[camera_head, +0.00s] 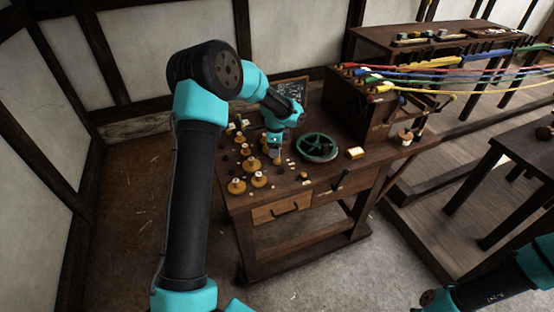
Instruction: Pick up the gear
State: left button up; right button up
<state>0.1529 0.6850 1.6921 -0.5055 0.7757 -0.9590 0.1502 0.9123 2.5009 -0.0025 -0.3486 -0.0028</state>
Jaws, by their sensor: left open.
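A wooden table (330,185) stands in the middle of the view, and my left arm reaches over it. My left gripper (277,157) points down over the back left part of the tabletop, with its jaws open. Small brass-coloured round pieces (259,180) and small dark pieces stand around and in front of it. A green spoked wheel (317,148) lies flat just right of the gripper, apart from it. I cannot tell which piece is the gear; they are too small. My right arm shows at the bottom right, its gripper not in view.
A wooden box (357,101) with coloured ropes (455,72) running right stands at the table's back right. A small dark board (291,91) stands behind the gripper. Another table (515,160) is at the right.

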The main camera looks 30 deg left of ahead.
pick_arm(q)
jog(key=shift+f, duration=0.3)
jog(key=shift+w+d+f, duration=0.1)
jog(key=shift+w+f, duration=0.05)
jog(key=shift+f, duration=1.15)
jog(key=shift+w+d+f, duration=0.1)
jog(key=shift+f, duration=1.2)
jog(key=c, duration=0.9)
